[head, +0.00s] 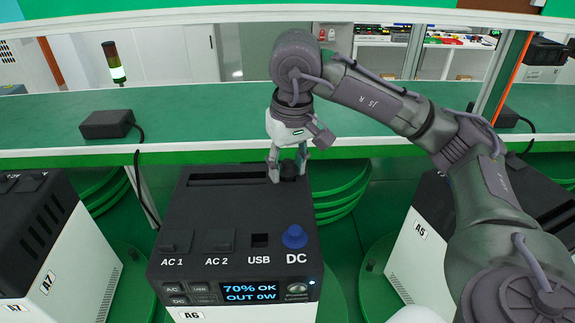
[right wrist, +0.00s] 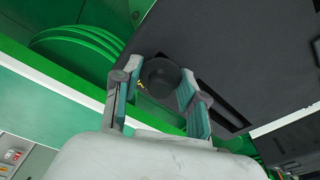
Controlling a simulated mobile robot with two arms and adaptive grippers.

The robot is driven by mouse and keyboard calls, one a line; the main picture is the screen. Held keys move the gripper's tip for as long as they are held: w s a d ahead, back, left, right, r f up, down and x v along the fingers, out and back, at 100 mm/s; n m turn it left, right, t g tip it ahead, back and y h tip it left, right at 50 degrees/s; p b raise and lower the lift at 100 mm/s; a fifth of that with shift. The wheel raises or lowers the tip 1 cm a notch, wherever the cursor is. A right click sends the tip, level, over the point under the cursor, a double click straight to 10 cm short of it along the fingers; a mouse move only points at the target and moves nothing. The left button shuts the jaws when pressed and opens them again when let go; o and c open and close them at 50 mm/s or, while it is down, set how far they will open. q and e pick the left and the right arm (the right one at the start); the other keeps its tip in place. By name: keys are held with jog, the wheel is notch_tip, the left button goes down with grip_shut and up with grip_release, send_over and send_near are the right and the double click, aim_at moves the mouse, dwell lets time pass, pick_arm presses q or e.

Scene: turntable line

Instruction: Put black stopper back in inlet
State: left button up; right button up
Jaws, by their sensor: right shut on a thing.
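My right gripper (head: 288,174) reaches down over the back right corner of the top of the black and white power unit A6 (head: 215,205). It is shut on the black stopper (head: 289,168). In the right wrist view the round black stopper (right wrist: 162,76) sits between the two fingers, by the edge of the unit's dark top. The inlet itself is not visible; the gripper and stopper may cover it. I cannot tell whether the stopper touches the unit. My left gripper is not in view.
On A6, a blue cap (head: 294,237) stands at DC beside an open USB socket (head: 260,240); the display (head: 249,291) reads 70% OK, OUT 0W. Units A7 (head: 45,235) and A5 (head: 415,240) flank it. A green bench (head: 200,125) with a black adapter (head: 107,124) runs behind.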

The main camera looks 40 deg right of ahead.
dwell(0.4)
jog(key=o, duration=0.9)
jog(key=r, duration=0.4)
jog(key=s+r, duration=0.1)
jog(key=r, duration=0.7)
jog(key=shift+s+a, duration=0.1)
jog(key=shift+s, duration=0.1)
